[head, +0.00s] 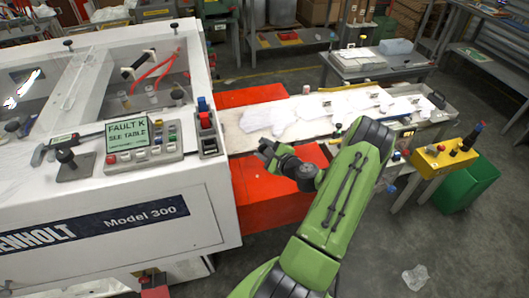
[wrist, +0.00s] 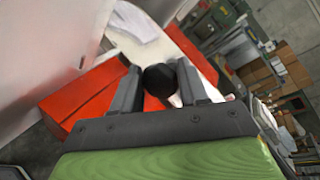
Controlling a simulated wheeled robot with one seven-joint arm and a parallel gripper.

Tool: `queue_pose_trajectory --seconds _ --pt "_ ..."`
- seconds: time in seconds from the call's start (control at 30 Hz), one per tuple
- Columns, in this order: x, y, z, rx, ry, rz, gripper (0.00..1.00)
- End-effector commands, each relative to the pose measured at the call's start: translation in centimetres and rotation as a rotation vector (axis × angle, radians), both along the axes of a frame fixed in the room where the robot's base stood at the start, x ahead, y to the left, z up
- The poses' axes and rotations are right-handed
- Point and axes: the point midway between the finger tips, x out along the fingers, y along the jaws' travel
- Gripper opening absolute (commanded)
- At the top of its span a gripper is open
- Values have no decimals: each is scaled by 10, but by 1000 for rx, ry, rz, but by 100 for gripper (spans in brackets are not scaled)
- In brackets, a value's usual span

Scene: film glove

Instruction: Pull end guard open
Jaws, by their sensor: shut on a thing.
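My gripper (head: 268,151) reaches in over the front edge of the white conveyor bed, just right of the white machine. In the wrist view my gripper (wrist: 160,72) has its two dark fingers on either side of a round black knob (wrist: 160,81), shut on it. What the knob is fixed to is hidden behind the fingers and my wrist. An orange-red panel (head: 262,190) lies below and beside the bed, and it also shows in the wrist view (wrist: 82,96). I cannot tell which part is the end guard.
The white machine (head: 105,205) stands at left, with a control box (head: 140,145) on top. White gloves lie on the conveyor bed (head: 237,138). A yellow control box (head: 445,158) and green bin (head: 468,188) stand at right. The front right floor is mostly clear.

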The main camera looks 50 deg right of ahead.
Motion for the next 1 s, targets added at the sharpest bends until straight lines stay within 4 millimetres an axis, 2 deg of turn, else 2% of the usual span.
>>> queue_pose_trajectory --seconds 0.03,0.67,0.7,0.8,1.0 --pt "3 6 -2 8 1 19 0" --pt "4 7 -3 12 6 23 0" --pt "4 7 -4 12 6 22 50" --pt "4 6 -3 11 5 21 65" --pt "3 4 -2 7 2 17 65"
